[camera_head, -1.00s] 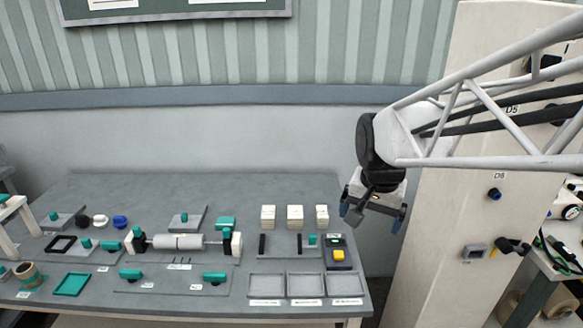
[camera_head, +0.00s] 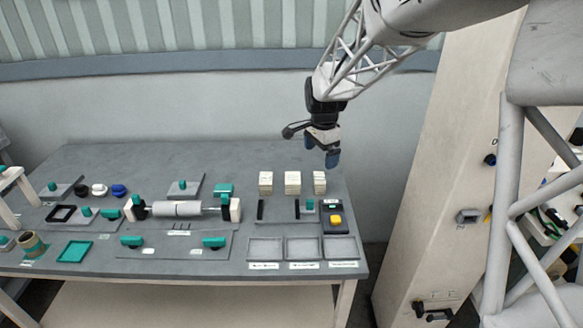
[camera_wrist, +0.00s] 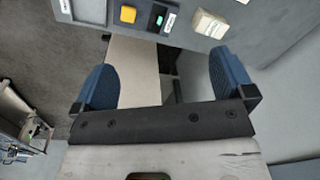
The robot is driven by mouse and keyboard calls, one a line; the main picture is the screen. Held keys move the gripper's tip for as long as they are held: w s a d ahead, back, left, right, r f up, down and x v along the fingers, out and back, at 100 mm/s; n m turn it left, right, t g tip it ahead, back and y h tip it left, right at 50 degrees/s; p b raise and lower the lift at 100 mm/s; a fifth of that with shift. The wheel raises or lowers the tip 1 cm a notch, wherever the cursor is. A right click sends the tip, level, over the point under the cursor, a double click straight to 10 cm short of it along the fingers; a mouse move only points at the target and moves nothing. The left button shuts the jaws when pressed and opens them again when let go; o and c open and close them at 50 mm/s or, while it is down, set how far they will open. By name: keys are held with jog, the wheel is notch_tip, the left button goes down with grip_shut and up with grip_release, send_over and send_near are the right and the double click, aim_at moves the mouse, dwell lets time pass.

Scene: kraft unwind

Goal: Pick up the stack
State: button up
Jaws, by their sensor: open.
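Three cream stacks stand in a row at the back right of the grey table: the left stack (camera_head: 266,183), the middle stack (camera_head: 292,183) and the right stack (camera_head: 319,182). Which one the task means, I cannot tell. My gripper (camera_head: 322,161) hangs above and just behind the right stack, apart from it. In the wrist view, my gripper (camera_wrist: 165,85) has its two blue fingers wide apart with nothing between them. One cream stack (camera_wrist: 209,24) shows beyond the right finger.
A dark box with a yellow button (camera_head: 336,220) sits at the table's right edge. Three grey trays (camera_head: 265,249) lie along the front right. A roller (camera_head: 177,209) on a stand is in the middle. The table's back strip is clear.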

aim_at(293, 178)
jog(key=w+a+f+m, duration=0.2)
jog(key=w+f, duration=0.3)
jog(key=w+a+f+m, duration=0.2)
jog(key=w+a+f, duration=0.1)
jog(key=w+f, duration=0.2)
jog(key=w+a+f+m, duration=0.1)
jog(key=w+a+f, duration=0.1)
jog(key=w+f, duration=0.3)
jog(key=shift+w+a+f+m+g, duration=0.15)
jog(key=shift+w+f+m+g, duration=0.1)
jog(key=shift+f+m+g, duration=0.2)
jog(key=shift+f, duration=1.3)
jog(key=shift+f, duration=0.2)
jog(key=shift+w+a+f, duration=0.1)
jog(key=shift+f, duration=1.1)
jog(key=shift+w+f, duration=0.1)
jog(key=shift+f, duration=1.1)
jog(key=shift+c, duration=0.5)
jog(key=c, duration=0.7)
jog(key=shift+o, duration=0.2)
